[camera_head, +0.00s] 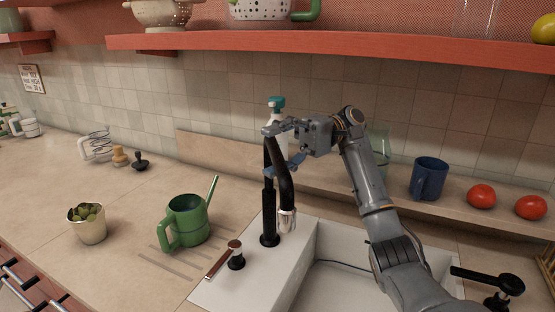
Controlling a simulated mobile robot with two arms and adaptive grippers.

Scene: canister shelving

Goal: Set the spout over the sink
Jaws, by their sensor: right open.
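The black faucet (269,205) stands upright on the white ledge left of the sink (345,290). Its curved spout (287,185) points down and ends in a chrome tip (287,220). In the picture the tip is close to the sink's left edge; I cannot tell whether it hangs over the basin. My right gripper (270,151) is open at the top of the spout, with one finger above and one below along its left side. I cannot tell whether it touches. My left gripper is out of view.
A lever handle (236,257) and a green watering can (187,222) stand left of the faucet. A teal-capped bottle (276,103) is behind it. A blue mug (428,179) and tomatoes (481,196) sit on the right ledge. A red shelf (340,48) runs overhead.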

